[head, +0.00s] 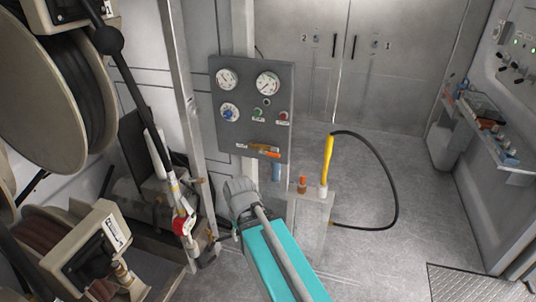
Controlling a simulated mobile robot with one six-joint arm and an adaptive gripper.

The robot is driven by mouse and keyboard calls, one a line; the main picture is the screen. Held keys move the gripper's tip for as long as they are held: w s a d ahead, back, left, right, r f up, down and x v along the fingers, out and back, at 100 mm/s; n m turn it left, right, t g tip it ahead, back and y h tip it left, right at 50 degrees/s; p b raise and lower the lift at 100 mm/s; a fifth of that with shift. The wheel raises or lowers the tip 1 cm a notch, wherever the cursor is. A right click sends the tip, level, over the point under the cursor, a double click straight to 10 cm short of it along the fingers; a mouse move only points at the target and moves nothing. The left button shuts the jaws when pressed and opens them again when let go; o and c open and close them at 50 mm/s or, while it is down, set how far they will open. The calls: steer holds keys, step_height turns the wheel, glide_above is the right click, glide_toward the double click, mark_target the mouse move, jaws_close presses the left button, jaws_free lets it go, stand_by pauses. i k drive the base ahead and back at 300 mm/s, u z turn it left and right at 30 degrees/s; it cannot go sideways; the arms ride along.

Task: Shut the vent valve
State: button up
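A dark gauge panel (235,107) stands upright on a post in the middle of the head view. Near its bottom edge are a small yellow handle (258,147) and an orange handle (271,154), both lying roughly level, with small white labels too small to read. I cannot tell which handle, if either, is the vent valve, or whether it is open. My arm, with a grey joint and a teal part, reaches up from the bottom to just below the panel. My gripper's fingers do not show.
A yellow-handled nozzle (327,160) stands on a grey stand (312,212) with a looping black hose (397,190). Hose reels (25,110) and a red fitting (182,224) are at left. A cluttered shelf (490,125) is at right. Floor before the closed doors (375,80) is mostly clear.

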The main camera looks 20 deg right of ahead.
mark_target(272, 154)
steer(key=u, duration=0.05)
steer(key=i, duration=0.95)
steer(key=z, duration=0.3)
